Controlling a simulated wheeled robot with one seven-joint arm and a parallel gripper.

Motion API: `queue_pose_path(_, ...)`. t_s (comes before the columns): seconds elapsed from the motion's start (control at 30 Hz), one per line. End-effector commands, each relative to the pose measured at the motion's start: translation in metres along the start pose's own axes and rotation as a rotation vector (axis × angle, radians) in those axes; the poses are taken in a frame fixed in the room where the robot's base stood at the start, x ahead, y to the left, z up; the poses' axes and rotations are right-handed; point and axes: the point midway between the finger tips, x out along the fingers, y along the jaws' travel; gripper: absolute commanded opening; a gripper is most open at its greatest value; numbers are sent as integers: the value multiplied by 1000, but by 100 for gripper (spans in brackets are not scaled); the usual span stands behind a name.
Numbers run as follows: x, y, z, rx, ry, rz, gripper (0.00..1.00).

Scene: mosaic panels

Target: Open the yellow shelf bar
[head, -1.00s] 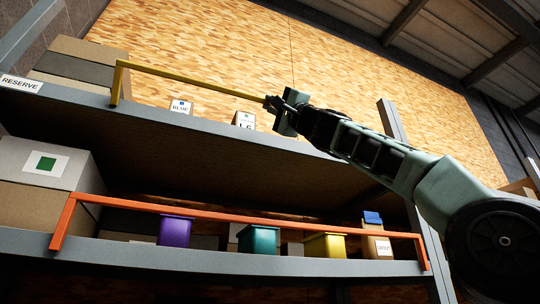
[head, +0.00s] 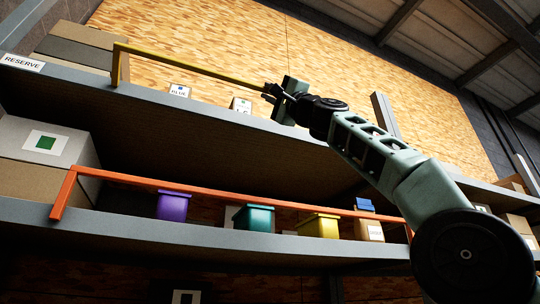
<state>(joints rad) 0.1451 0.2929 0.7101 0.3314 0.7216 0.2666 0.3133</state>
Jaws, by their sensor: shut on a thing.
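The yellow bar (head: 190,68) runs along the front of the upper shelf in the head view. Its left end bends down to the shelf edge near the RESERVE label. My gripper (head: 272,92) is shut on the bar's right end as seen here. My gripper and arm hide whatever lies at and beyond that end.
An orange bar (head: 235,202) spans the lower shelf (head: 150,225). Behind it stand a purple bin (head: 173,207), a teal bin (head: 254,217), a yellow bin (head: 318,226) and boxes. Small labelled boxes (head: 241,105) sit on the upper shelf (head: 190,102). A grey upright (head: 384,113) stands behind my arm.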

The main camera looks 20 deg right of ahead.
Motion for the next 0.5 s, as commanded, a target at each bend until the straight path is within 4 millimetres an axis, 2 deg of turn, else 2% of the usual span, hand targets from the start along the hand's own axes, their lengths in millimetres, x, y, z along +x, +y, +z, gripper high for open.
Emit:
queue_pose_path(0.03, -6, 16, 4, 4, -4, 14, 0)
queue_pose_path(0.5, -26, 37, 11, 4, -4, 20, 0)
